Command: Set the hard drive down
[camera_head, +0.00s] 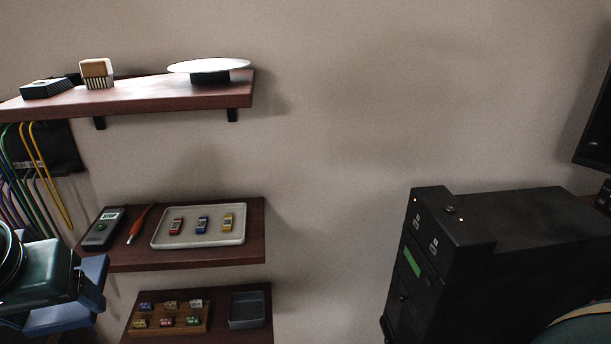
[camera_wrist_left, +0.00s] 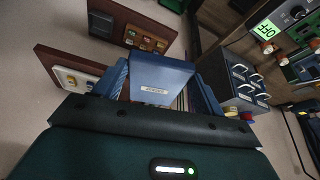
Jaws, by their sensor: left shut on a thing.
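My left gripper (camera_head: 92,282) comes in from the left edge in the head view, beside the left end of the lower shelves. In the left wrist view its two blue fingers (camera_wrist_left: 160,92) are shut on a blue box with a small white label, which I take as the hard drive (camera_wrist_left: 162,72). The drive's lower part is hidden behind the gripper's dark front bar. In the head view I cannot clearly tell the drive apart from the blue fingers. My right gripper is not in view.
The middle shelf (camera_head: 190,259) holds a meter, an orange-red tool and a pale tray (camera_head: 197,241) of small coloured parts. The bottom shelf (camera_head: 262,335) holds a wooden rack and an empty grey tray (camera_head: 249,322). A black cabinet (camera_head: 520,218) stands right. Cables hang left.

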